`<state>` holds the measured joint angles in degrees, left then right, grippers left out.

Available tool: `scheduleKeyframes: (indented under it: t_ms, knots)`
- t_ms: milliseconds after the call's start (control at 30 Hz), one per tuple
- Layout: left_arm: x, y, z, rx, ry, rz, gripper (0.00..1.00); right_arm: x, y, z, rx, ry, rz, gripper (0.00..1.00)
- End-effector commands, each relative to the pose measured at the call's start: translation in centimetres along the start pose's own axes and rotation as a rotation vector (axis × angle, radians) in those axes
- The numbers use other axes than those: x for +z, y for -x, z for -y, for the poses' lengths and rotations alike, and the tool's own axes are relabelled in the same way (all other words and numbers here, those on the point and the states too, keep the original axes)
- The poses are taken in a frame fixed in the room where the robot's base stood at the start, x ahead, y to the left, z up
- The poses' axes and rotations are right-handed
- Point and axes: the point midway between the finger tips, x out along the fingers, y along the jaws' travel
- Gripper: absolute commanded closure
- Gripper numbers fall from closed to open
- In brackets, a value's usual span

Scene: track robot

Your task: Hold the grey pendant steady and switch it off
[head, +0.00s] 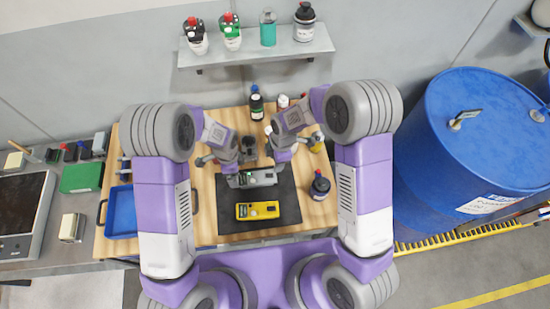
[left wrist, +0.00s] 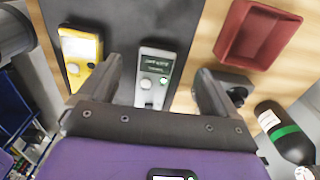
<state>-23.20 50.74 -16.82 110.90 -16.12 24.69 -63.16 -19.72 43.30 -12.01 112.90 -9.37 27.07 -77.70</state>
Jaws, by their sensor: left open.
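The grey pendant (head: 262,178) lies on the dark mat (head: 289,192), behind the yellow one (head: 257,210). My left gripper (head: 230,168) is at the pendant's left end. In the left wrist view my left gripper (left wrist: 160,72) is open, with one finger to each side of the grey pendant and visible gaps. My right gripper (head: 282,158) is above and behind the pendant's right end; its jaws are too small to read.
A dark bottle (head: 320,186) stands right of the mat. A blue tray (head: 121,212) is at the left. More bottles (head: 256,104) stand at the back. A red tray (left wrist: 258,35) and a black block (left wrist: 237,86) show in the left wrist view.

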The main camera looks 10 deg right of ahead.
Motion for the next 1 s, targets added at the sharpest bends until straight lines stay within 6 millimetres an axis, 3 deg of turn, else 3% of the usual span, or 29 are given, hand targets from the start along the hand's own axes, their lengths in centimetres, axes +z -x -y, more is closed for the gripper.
scheduleKeyframes:
  t_ms: [167, 600, 1000]
  knots:
    - [0.0, -1.1, 0.0, 0.002, 0.001, 0.001, 0.08, -0.2, 0.5, -0.3, -0.001, 0.046, 0.009, 0.57]
    - [0.0, -7.0, -0.1, 0.003, 0.001, 0.001, 0.08, -0.1, 0.4, -0.2, -0.002, 0.041, 0.008, 0.57]
    - [0.0, -7.6, 0.0, -0.001, 0.001, 0.000, 0.12, -0.1, 0.4, -0.2, -0.002, 0.040, 0.008, 0.57]
